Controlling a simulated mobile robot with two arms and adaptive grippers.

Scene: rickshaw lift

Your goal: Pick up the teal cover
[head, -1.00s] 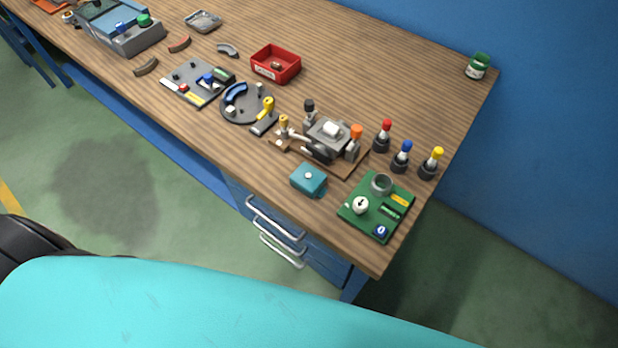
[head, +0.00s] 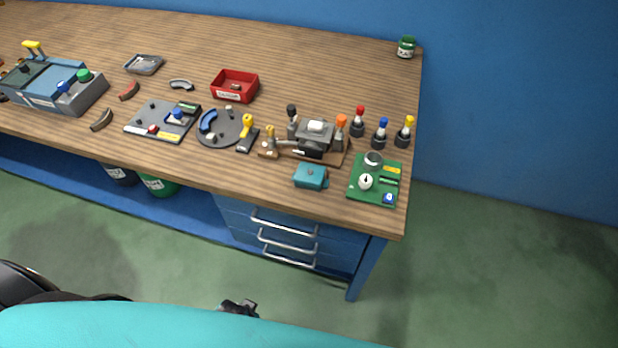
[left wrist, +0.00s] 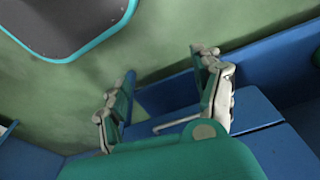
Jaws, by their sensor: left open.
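The teal cover (head: 311,176) is a small box-like piece with a round knob on top. It rests on the wooden bench near the front edge, left of the green board (head: 376,181). My left gripper (left wrist: 166,95) shows in the left wrist view with its two fingers spread and nothing between them. It is away from the cover, in front of blue bench panels. In the head view a small dark part of my own body shows at the bottom middle, below the bench. The cover is not recognisable in the left wrist view. My right gripper is not seen.
Behind the cover is a fixture (head: 315,137) on a wooden base. Three capped tools (head: 380,133) stand to its right. A grey disc (head: 219,128) and a red bin (head: 235,87) lie further left. Drawers (head: 287,238) with metal handles are below the bench top.

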